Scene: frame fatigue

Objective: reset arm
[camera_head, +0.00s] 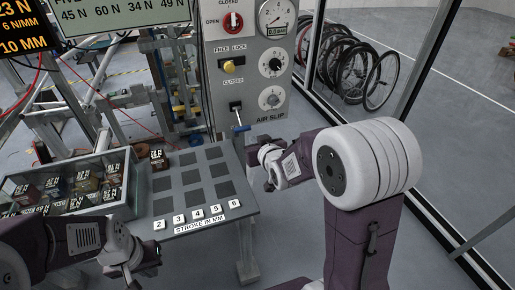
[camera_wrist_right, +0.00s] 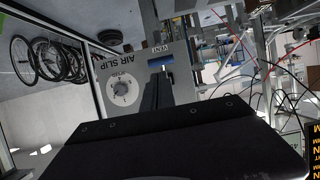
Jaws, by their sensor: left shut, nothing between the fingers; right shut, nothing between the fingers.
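The grey control panel (camera_head: 247,60) stands upright at the back centre. A lever with a blue grip (camera_head: 241,128) sticks out at its lower left; the blue grip also shows in the right wrist view (camera_wrist_right: 160,61). My right gripper (camera_head: 256,158) is shut and empty, just below and to the right of the blue grip, apart from it in the head view. In the right wrist view my dark gripper body fills the bottom and hides what is below. My left gripper (camera_head: 147,262) is shut and empty at the lower left, in front of the table's front edge.
A grey table (camera_head: 160,207) carries dark square pads and number tiles (camera_head: 198,213). A glass-sided box (camera_head: 124,207) of small weights stands at its left. Bicycle wheels (camera_head: 355,70) stand behind glass.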

